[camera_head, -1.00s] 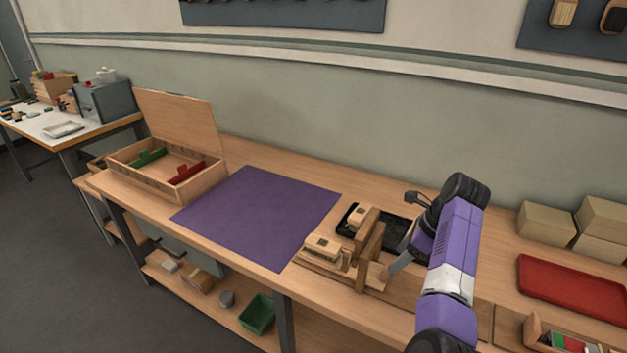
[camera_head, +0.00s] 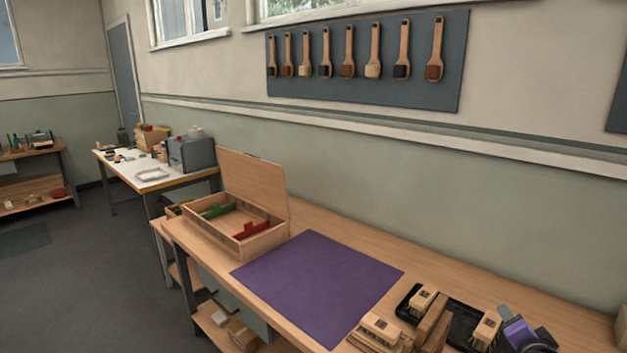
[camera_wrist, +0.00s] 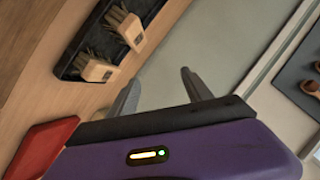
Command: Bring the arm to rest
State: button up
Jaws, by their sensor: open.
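My gripper (camera_wrist: 160,82) shows in the wrist view with its two grey fingers spread apart and nothing between them. It is tilted, with the wall behind the fingers. A black tray (camera_wrist: 72,62) in the wrist view holds two pale wooden blocks with bristles (camera_wrist: 126,28), (camera_wrist: 97,68). The fingers look clear of both. The tray also shows in the head view (camera_head: 462,330).
Another block (camera_head: 379,329) sits left of an upright wooden piece (camera_head: 432,322). A purple mat (camera_head: 318,283) lies bare on the bench. An open wooden box (camera_head: 256,243) holds green and red pieces. A red tray (camera_wrist: 40,150) is at the wrist view's lower left.

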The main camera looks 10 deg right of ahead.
jog(key=s+a+r+n+t+y, duration=0.3)
jog(key=s+a+n+t+y, duration=0.3)
jog(key=s+a+n, duration=1.4)
jog(key=s+a+f+m+g, duration=0.1)
jog(key=s+a+m, duration=0.1)
jog(key=s+a, duration=0.5)
jog(key=s+a+m+g+y, duration=0.1)
jog(key=s+a, duration=0.5)
jog(key=s, duration=0.7)
jog(key=shift+s+a+f+m+g, duration=0.3)
jog(key=shift+s+a+f+m, duration=0.1)
jog(key=shift+m, duration=0.4)
